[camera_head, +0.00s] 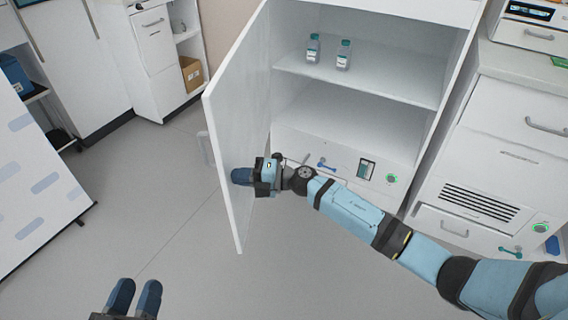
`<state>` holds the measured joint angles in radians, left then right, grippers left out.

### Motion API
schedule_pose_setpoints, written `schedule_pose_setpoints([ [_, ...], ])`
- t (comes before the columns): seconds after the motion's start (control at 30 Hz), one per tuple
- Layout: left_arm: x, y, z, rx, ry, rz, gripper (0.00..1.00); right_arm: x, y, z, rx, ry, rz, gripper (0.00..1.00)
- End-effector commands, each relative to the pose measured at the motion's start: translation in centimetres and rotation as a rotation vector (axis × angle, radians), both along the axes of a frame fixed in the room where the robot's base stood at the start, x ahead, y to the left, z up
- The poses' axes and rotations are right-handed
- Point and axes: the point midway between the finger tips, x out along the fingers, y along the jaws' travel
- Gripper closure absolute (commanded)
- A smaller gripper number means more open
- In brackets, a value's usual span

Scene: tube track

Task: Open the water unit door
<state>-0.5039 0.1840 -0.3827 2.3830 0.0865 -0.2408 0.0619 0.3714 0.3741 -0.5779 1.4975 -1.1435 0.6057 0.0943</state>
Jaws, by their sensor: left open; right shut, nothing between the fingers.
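The water unit door (236,112) is a white panel hinged on the left side of a white cabinet (350,92), and it stands wide open, swung out toward me. A pale handle (205,148) shows past its outer edge. My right gripper (241,177) is shut and empty, with its blue fingers at the inner face of the door. I cannot tell whether they touch it. My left gripper (134,298) is open and empty at the bottom left, over the floor and well apart from the door.
Inside the cabinet, two small bottles (313,48) (344,55) stand on the shelf (375,84). A white unit with a vent (479,203) stands at right. A white panel (32,175) stands at far left. The floor (160,205) between is clear.

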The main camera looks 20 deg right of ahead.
Motion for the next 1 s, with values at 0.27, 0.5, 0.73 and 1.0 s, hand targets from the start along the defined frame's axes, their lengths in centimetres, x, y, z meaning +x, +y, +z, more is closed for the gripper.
schedule_pose_setpoints([
  [0.27, 0.0, 0.7, -1.9, 0.055, 0.084, 0.018, 0.57, 4.8, 9.2, 0.1, 0.002, 0.000, -0.140, 1.00],
  [0.5, 0.0, 0.5, -1.5, 0.040, 0.062, 0.012, 0.57, 8.0, 13.8, 0.0, 0.001, 0.000, -0.223, 1.00],
  [0.73, 0.0, 0.3, -1.0, 0.023, 0.037, 0.009, 0.57, 9.7, 15.9, -0.1, 0.001, 0.002, -0.264, 1.00],
  [1.0, 0.0, 0.2, -0.6, 0.017, 0.029, 0.007, 0.57, 10.1, 16.4, -0.1, -0.001, 0.000, -0.274, 1.00],
])
